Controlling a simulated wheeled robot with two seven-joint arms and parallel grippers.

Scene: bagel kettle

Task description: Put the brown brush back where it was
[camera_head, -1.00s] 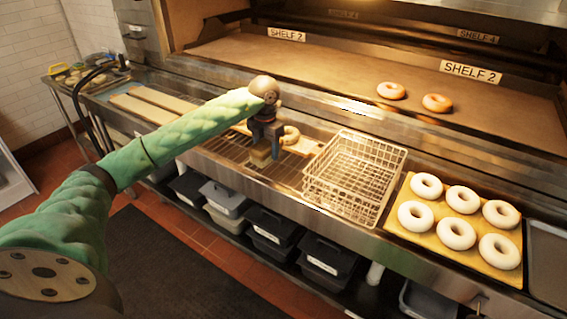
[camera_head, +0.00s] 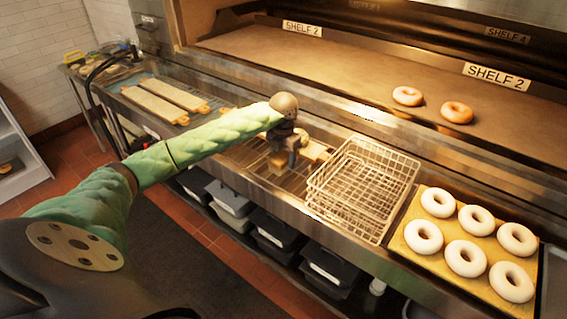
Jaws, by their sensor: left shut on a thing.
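My left gripper (camera_head: 284,158) reaches in over the wire grate of the counter and points down. It is shut on the brown brush (camera_head: 277,168), a small tan-brown block that shows just below and beside the fingers. The gripper hides part of the brush, and I cannot tell whether the brush touches the grate. My right gripper is not in view.
A wire basket (camera_head: 345,205) stands just right of the gripper. A bagel (camera_head: 316,151) lies close behind it. A tray of white bagels (camera_head: 410,240) is at the right. Two long boards (camera_head: 155,105) lie at the left. The oven shelf (camera_head: 350,90) holds two bagels.

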